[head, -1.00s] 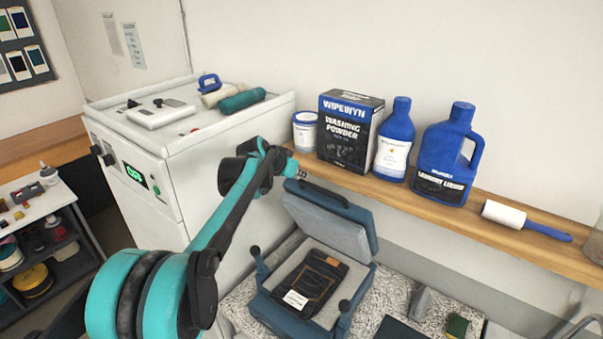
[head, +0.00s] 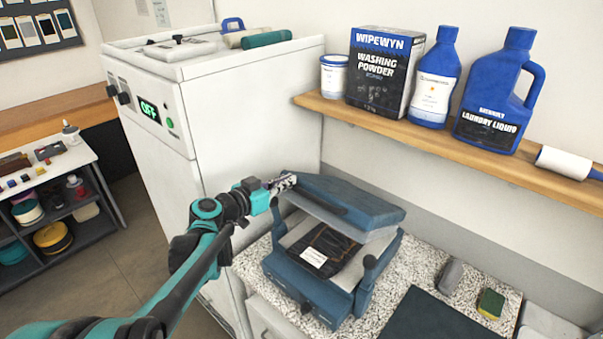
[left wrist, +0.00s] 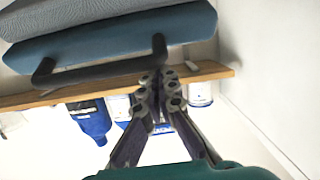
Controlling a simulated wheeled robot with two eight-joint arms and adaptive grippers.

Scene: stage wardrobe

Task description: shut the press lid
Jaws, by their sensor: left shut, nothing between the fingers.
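The blue press (head: 312,288) stands on the speckled counter, with a folded dark garment (head: 325,245) with a white label on its bed. Its lid (head: 365,205) is partly lowered, tilted over the back of the bed, with a clear gap at the front. My left gripper (head: 287,182) is shut and empty at the left end of the lid's front edge. In the left wrist view, the closed fingertips (left wrist: 160,78) are at the dark lid handle (left wrist: 100,70), close to one end of it; I cannot tell whether they touch. My right gripper is out of view.
A white machine (head: 165,130) with an OFF display stands left of the press. A wooden shelf (head: 420,139) with detergent containers runs along the wall behind. A grey object (head: 450,276), a sponge (head: 490,303) and a dark mat (head: 440,318) lie to the right.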

